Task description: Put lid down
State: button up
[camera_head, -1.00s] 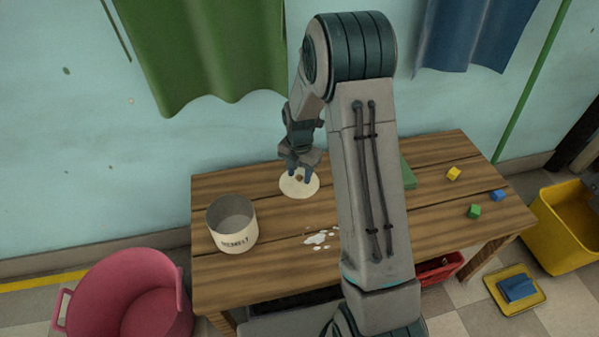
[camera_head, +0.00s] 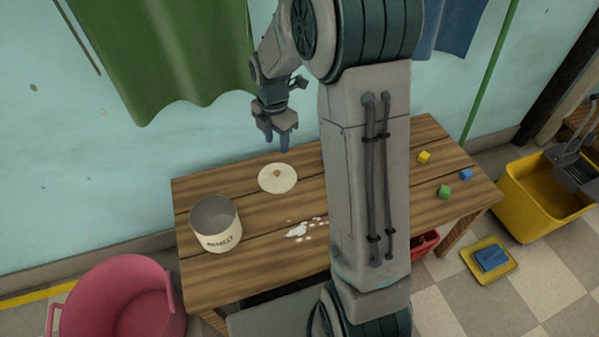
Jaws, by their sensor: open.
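The round cream lid (camera_head: 277,179) with a small brown knob lies flat on the wooden table. My gripper (camera_head: 275,143) is open and empty, raised above the table just behind the lid and apart from it. The cream pot (camera_head: 217,226) with dark lettering stands upright and uncovered at the left of the table, to the left of the lid.
White flakes (camera_head: 304,230) lie on the wooden table (camera_head: 250,265) in front of the lid. A pink tub (camera_head: 125,300) and a yellow bucket (camera_head: 540,205) stand on the floor.

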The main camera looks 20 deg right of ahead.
jog(key=s+r+m, duration=0.4)
jog(key=s+m, duration=0.7)
jog(key=s+r+m+t, duration=0.1)
jog(key=s+r+m, duration=0.3)
jog(key=s+m, duration=0.6)
jog(key=shift+s+m, duration=0.4)
jog(key=shift+m, duration=0.8)
jog(key=shift+r, duration=0.1)
notch_tip(320, 180, up, 29)
jog(key=t+p, duration=0.1)
jog(key=p, duration=2.5)
jog(key=shift+f+t, duration=0.2)
jog(key=shift+t, duration=0.1)
